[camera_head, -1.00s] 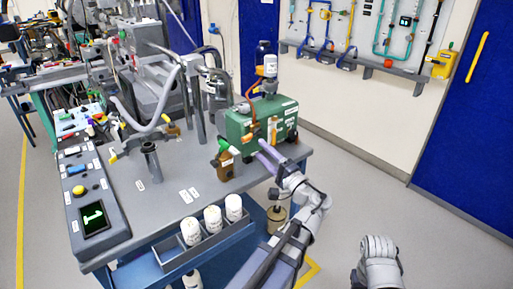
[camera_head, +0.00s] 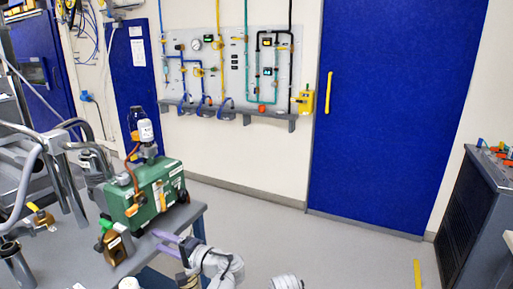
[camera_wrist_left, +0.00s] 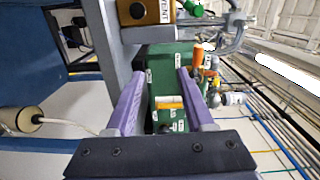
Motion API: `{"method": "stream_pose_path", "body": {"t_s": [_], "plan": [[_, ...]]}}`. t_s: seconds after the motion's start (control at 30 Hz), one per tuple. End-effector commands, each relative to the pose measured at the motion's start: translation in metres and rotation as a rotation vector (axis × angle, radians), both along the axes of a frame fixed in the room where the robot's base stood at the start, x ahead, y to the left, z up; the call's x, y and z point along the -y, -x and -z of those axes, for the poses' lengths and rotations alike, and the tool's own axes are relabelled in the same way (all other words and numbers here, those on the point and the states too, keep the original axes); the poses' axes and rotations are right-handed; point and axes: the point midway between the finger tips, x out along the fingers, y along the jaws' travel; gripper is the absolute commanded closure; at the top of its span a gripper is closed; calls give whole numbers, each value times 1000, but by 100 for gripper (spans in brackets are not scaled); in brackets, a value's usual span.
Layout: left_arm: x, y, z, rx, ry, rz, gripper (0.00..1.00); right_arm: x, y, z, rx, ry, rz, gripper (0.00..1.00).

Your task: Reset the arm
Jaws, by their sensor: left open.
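My left gripper (camera_head: 168,243) has two purple fingers at the table's edge, just in front of the green box (camera_head: 160,195). The gripper is open, with nothing between its fingertips. In the left wrist view, the two purple fingers (camera_wrist_left: 160,92) stand apart and the green box (camera_wrist_left: 166,62) shows beyond and between them. My left arm comes up from the bottom of the head view. A pale rounded part of my own body shows at the bottom edge; my right gripper is not in view.
A grey table (camera_head: 75,262) carries the green box, a brown block with a green knob (camera_head: 115,248) and metal tubing. A wall panel with pipes (camera_head: 235,65) and a blue door (camera_head: 385,120) stand behind. A dark cabinet (camera_head: 468,215) is at right.

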Motion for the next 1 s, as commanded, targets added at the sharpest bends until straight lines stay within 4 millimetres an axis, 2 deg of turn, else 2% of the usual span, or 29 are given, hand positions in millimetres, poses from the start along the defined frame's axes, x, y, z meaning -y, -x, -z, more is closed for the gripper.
{"method": "stream_pose_path", "body": {"t_s": [0.1, 0.17, 0.3, 0.4, 0.5, 0.7, 0.8, 0.83, 1.0], "plan": [[19, 15, 56, -63, 253, -15, 47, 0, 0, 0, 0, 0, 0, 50], [34, 24, 85, -104, 387, -23, 47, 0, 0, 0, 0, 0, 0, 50], [83, 50, 144, -218, 691, -39, 47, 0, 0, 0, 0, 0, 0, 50], [120, 70, 173, -302, 873, -48, 47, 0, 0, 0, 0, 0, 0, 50], [155, 88, 192, -378, 1020, -52, 47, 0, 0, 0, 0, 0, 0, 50], [214, 121, 211, -517, 1252, -55, 47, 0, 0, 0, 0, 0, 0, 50], [240, 138, 212, -583, 1354, -56, 47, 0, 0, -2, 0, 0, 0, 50], [238, 135, 197, -577, 1346, -58, 47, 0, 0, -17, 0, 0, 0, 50], [237, 134, 162, -573, 1341, -58, 47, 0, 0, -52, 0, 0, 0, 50]]}}
